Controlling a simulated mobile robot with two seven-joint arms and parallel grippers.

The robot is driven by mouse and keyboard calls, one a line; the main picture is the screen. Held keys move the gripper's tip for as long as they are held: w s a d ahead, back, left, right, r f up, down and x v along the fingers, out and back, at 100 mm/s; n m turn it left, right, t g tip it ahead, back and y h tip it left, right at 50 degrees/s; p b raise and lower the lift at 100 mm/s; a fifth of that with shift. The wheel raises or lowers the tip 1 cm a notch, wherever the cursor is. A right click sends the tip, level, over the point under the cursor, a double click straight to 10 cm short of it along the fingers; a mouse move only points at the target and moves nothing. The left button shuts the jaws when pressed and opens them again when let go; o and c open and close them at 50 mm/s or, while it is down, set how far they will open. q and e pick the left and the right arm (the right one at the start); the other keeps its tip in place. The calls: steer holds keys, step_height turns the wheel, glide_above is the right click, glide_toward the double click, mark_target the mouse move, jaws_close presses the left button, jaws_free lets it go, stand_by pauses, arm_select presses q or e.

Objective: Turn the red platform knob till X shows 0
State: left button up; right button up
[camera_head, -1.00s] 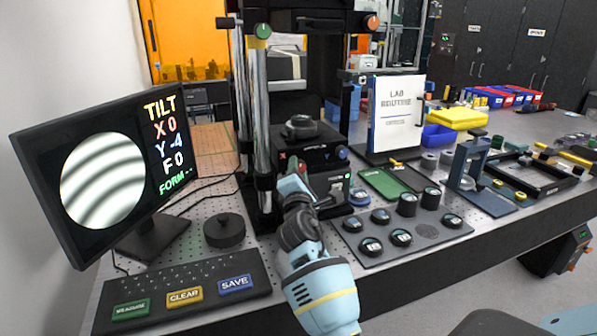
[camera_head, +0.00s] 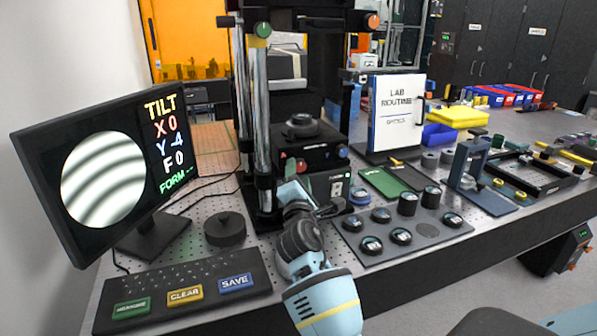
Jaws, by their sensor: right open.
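The monitor (camera_head: 47,190) at the left reads TILT, X 0, Y -4, F 0 and FORM with dashes. A round picture of curved dark fringes (camera_head: 103,180) fills its left part. The red platform knob (camera_head: 301,165) shows on the front of the black platform (camera_head: 318,158), under the round part on top. My right gripper (camera_head: 314,204) is open just in front of and below the red knob, apart from it and holding nothing that I can see. My left gripper is out of view.
A blue knob (camera_head: 342,151) sits right of the red one. Shiny posts (camera_head: 262,100) stand close left of my gripper. A grey tray (camera_head: 385,257) with several round pieces lies right. The keyboard (camera_head: 190,276) and a black round weight (camera_head: 225,230) are left.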

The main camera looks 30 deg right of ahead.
steer(key=shift+v, duration=2.75)
